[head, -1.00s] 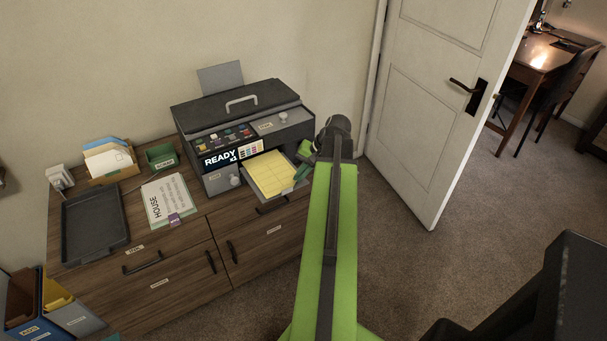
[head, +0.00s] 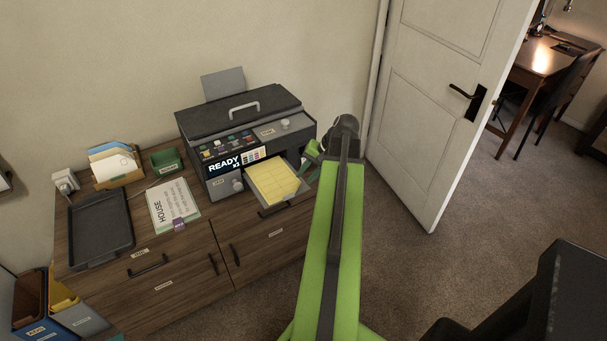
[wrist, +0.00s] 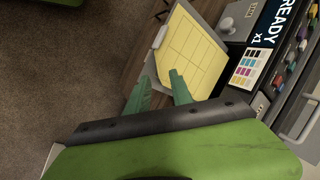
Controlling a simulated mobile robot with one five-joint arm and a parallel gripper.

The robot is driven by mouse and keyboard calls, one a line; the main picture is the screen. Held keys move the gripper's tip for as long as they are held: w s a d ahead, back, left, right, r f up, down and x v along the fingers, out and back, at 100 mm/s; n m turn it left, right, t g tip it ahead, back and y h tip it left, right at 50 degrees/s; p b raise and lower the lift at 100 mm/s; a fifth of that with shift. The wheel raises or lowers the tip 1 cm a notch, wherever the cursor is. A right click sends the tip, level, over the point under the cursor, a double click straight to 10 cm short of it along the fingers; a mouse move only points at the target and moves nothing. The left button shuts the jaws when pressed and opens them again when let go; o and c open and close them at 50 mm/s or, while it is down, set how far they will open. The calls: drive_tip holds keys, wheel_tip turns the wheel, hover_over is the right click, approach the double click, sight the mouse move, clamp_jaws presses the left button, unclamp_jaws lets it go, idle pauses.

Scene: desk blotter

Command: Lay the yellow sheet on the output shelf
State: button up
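The yellow sheet (head: 273,183), printed with a grid, lies on the grey output shelf (head: 290,201) at the front of the dark printer (head: 245,120). The sheet also shows in the wrist view (wrist: 192,52), with the shelf's edge along its left side. My gripper (head: 309,160) is just right of the sheet in the head view, partly hidden by my arm. In the wrist view the two green fingers (wrist: 159,77) stand apart with a gap between them. Their tips are close to the sheet's near edge; I cannot tell whether they touch it.
The printer's display reads READY. On the wooden cabinet are a black tray (head: 101,226), a white HOUSE sheet (head: 172,204), a green box (head: 167,161) and an envelope holder (head: 114,165). A white door (head: 430,100) stands open at right. Carpet is clear in front of it.

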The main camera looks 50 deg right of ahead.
drive_tip(key=p+v, duration=1)
drive_tip(key=v, duration=0.3)
drive_tip(key=shift+s+r, duration=0.15)
drive_tip(key=shift+r, duration=0.1)
